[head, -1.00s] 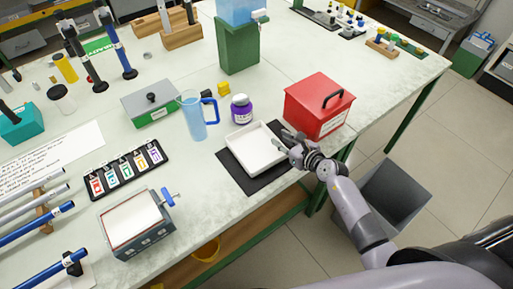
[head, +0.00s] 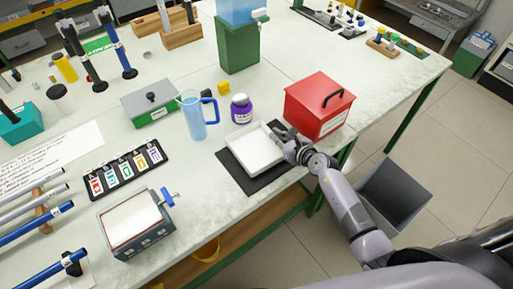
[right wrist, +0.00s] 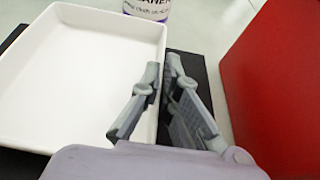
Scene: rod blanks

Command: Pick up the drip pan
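The drip pan (head: 253,163) is a shallow white rectangular tray lying on a black mat (head: 240,178) near the table's front edge. It also shows in the right wrist view (right wrist: 80,75). My right gripper (head: 279,133) is at the pan's right side, low by the rim. In the right wrist view my right gripper (right wrist: 162,68) has one finger on the inner side of the pan's right wall and one outside it. The fingers are close together with the wall between them. The pan looks flat on the mat. My left gripper is not in view.
A red box (head: 318,107) with a black handle stands close to the right of the gripper. A purple-labelled bottle (head: 241,110) stands just behind the pan, and a blue jug (head: 194,117) is to its left. A grey bin (head: 393,195) is below the table edge.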

